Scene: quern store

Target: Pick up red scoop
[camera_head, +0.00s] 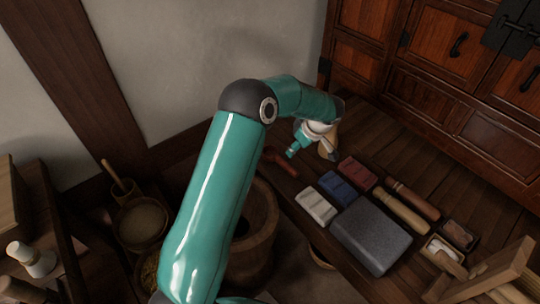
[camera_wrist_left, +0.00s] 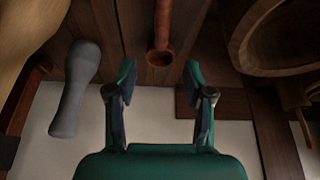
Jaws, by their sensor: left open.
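The red scoop (camera_head: 286,167) lies on the dark wooden bench, just left of the coloured blocks. In the left wrist view, a red-brown shaft with a rounded end, which looks like the scoop (camera_wrist_left: 162,35), comes down from the top edge between and beyond my fingertips. My left gripper (camera_head: 312,150) is open and empty, above and slightly right of the scoop in the head view. It also shows in the left wrist view (camera_wrist_left: 160,76), its two fingers apart and not visibly touching the scoop. Part of the scoop is out of the wrist frame. My right gripper is not in view.
A dark red block (camera_head: 357,172), a blue block (camera_head: 338,188), a white block (camera_head: 316,205) and a grey slab (camera_head: 372,237) lie close to the right. A grey rounded tool (camera_wrist_left: 77,90) is beside my fingers. A wooden mortar (camera_head: 262,225) stands nearer the camera.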

